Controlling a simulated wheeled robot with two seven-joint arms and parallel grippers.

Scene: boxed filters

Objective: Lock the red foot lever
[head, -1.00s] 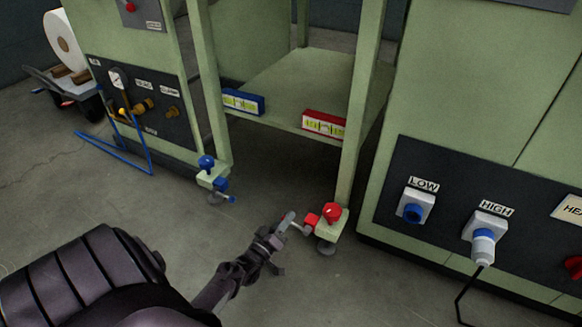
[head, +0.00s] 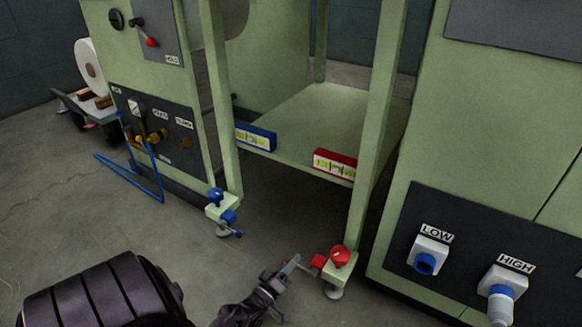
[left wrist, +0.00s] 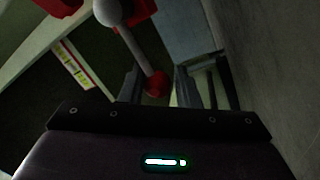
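The red foot (head: 340,257) has a red knob on a green bracket at the right-hand leg of the green stand. Its red hub (head: 318,262) faces my left gripper (head: 291,264), which is just left of it, low over the floor. In the left wrist view, the foot lever (left wrist: 134,45) is a pale rod with a pale ball at one end and a red tip (left wrist: 156,84) at the other. The red tip appears between the two spread fingers of my left gripper (left wrist: 158,88). I cannot tell whether they touch it. My right gripper is out of view.
A blue foot (head: 217,197) stands at the stand's left leg. A panel with LOW and HIGH sockets (head: 425,262) is to the right. Floor between the feet is clear.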

